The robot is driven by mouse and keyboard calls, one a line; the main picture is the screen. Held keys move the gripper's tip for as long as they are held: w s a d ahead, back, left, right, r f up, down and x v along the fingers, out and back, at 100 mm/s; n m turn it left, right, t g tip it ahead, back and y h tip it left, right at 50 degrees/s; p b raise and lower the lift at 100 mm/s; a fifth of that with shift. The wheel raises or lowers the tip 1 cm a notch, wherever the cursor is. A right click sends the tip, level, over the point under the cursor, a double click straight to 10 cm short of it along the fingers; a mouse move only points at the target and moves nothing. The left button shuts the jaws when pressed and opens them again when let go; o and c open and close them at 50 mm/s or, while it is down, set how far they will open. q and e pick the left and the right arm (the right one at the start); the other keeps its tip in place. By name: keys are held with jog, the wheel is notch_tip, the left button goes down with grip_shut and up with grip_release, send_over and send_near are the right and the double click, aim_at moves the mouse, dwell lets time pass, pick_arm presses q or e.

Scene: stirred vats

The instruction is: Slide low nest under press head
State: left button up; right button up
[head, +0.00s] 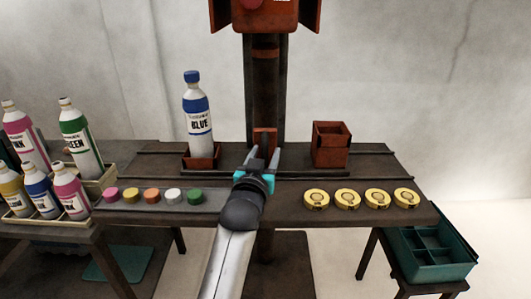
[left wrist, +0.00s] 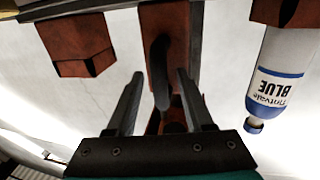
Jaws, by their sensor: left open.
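The low red nest (head: 203,163) sits left of the press column, with a bottle labelled BLUE (head: 198,120) standing upright in it. A taller, empty-looking red nest (head: 330,145) sits to the right. The press head (head: 265,15) is red-orange, high above the gap between them. My left gripper (head: 262,158) is open in this gap. In the left wrist view, upside down, a dark upright handle (left wrist: 161,72) on a red block shows between the spread fingers, with no clear contact. That view also shows the bottle (left wrist: 276,80) and tall nest (left wrist: 75,45). My right gripper is out of view.
Several coloured caps (head: 152,195) lie front left on the table and several yellow lids (head: 347,199) front right. A crate of ink bottles (head: 99,186) stands at left. A green divided bin (head: 432,262) is low at right. Dark rails (head: 375,178) run along the table.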

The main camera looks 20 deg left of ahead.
pick_arm(q)
grip_shut()
dwell(0.4)
dwell(1.0)
